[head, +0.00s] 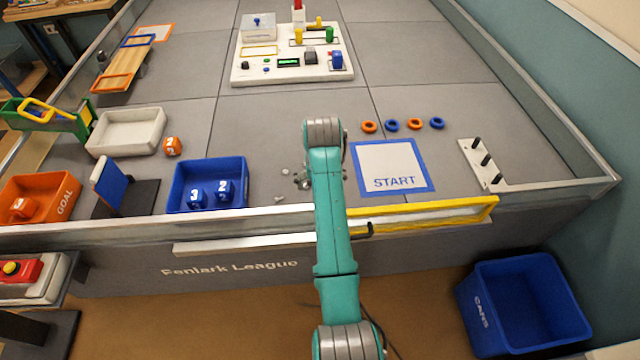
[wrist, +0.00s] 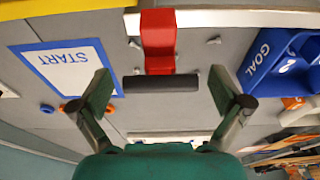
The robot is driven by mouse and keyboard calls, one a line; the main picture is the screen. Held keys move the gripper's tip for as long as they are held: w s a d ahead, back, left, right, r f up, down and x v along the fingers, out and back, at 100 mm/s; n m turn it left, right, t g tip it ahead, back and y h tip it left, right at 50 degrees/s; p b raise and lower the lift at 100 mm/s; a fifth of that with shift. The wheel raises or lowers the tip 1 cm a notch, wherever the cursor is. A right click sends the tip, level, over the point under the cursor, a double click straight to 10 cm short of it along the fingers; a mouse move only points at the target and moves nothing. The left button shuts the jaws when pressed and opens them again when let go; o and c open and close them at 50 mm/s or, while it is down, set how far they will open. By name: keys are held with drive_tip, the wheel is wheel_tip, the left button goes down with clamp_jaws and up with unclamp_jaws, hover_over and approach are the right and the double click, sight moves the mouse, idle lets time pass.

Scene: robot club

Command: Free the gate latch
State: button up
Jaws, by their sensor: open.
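In the wrist view a red latch piece (wrist: 158,50) reaches down from the pale wall rail (wrist: 235,18). A dark grey bar (wrist: 160,83) lies across its lower end, probably its grip. My gripper (wrist: 160,92) is open, with one finger on each side of the bar and a visible gap to both. I cannot tell whether it is at the bar's height. The yellow gate (head: 425,216) lies along the front wall in the head view, right of my arm; its edge also shows in the wrist view (wrist: 60,8). In the head view my arm hides the latch.
Behind the front wall are the blue-framed START pad (head: 392,167), a blue bin (head: 181,200) with numbered cubes and a peg board (head: 481,164). Small grey bits (head: 278,199) lie near my gripper. A blue CANS bin (head: 522,300) stands outside the wall.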

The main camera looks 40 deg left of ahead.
drive_tip(key=v, duration=1)
drive_tip(key=shift+r, duration=0.35)
